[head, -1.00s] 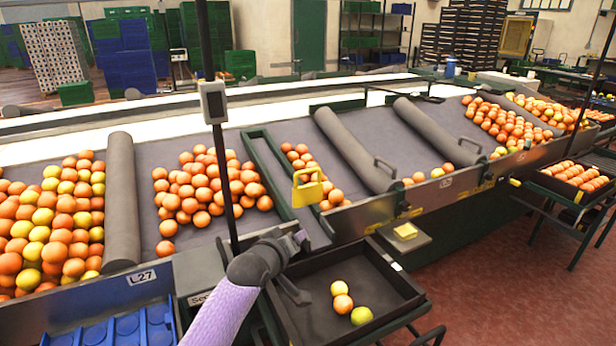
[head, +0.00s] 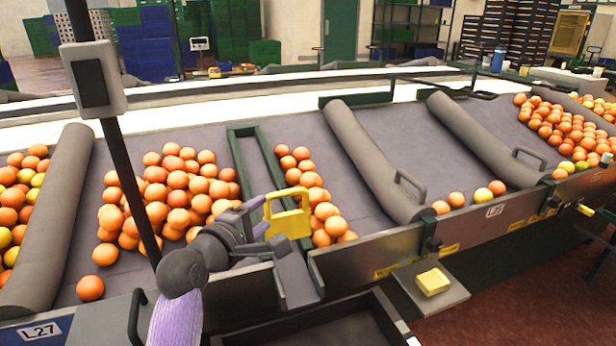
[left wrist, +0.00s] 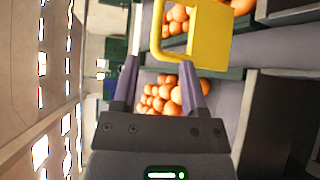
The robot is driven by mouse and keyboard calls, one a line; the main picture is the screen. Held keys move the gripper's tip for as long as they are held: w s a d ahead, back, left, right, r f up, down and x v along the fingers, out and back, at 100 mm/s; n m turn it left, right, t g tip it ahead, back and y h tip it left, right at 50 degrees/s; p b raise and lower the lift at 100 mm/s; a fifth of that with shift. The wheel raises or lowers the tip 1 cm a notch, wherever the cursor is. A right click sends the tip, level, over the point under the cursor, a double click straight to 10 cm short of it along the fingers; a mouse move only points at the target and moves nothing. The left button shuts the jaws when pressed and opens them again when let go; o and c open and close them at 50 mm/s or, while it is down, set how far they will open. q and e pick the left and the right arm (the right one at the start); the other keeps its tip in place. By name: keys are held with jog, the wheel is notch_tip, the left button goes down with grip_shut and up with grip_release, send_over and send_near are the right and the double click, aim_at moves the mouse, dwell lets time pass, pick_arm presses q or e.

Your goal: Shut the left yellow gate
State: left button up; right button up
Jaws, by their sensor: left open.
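The yellow gate (head: 287,216) is a plate with a loop handle. It stands raised at the front end of a narrow green-edged chute (head: 262,180) on the sloped table. My left gripper (head: 262,217) is open, just left of the gate's handle. In the left wrist view the gate (left wrist: 205,35) is large, ahead of the open fingers (left wrist: 160,85) and toward the right one. I cannot tell if a finger touches it. My right gripper is not in view.
Oranges (head: 172,190) lie left of the chute, and more oranges (head: 318,205) lie right of it. A dark post with a grey box (head: 93,80) stands at left. A dark tray (head: 345,332) is below the front edge. A yellow block (head: 433,282) rests on a small shelf.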

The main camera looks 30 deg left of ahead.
aim_at(283, 196)
pick_arm(q)
jog(key=w+b, duration=0.1)
jog(key=w, duration=0.1)
jog(key=w+b, duration=0.1)
jog(key=w, duration=0.2)
jog(key=w+f+b, duration=0.1)
jog(key=w, duration=0.2)
jog(key=shift+w+a+f+b, duration=0.1)
jog(key=shift+w+a+b, duration=0.15)
jog(key=shift+a+b, duration=0.1)
jog(key=shift+w, duration=0.5)
jog(key=c, duration=0.6)
grip_shut()
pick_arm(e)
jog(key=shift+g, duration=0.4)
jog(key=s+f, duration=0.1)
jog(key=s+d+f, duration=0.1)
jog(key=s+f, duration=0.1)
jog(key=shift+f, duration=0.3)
